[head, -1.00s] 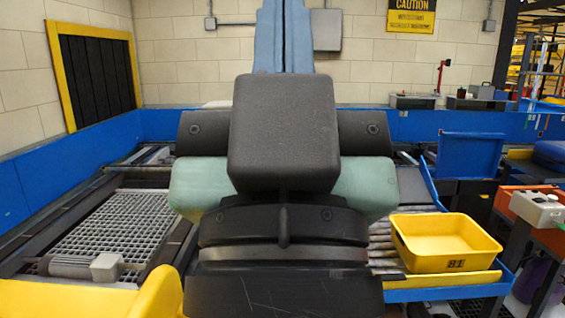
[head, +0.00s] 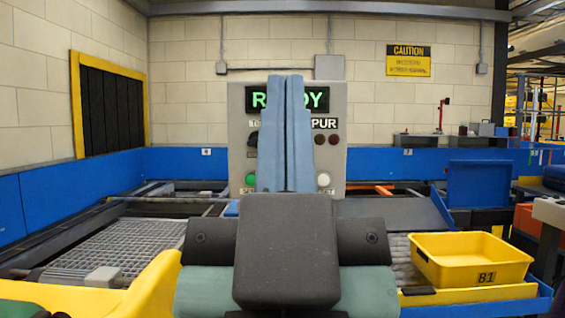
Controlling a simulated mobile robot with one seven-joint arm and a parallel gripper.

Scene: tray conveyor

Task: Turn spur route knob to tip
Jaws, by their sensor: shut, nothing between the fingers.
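A grey control panel (head: 338,100) stands upright ahead, with a green-lit display partly covered by my fingers. The letters "PUR" show at its right, and a "T" begins a label at its left.
A yellow tray (head: 428,262) marked 81 sits on rollers at right. A grated conveyor (head: 120,245) and blue side walls (head: 95,187) lie at left.

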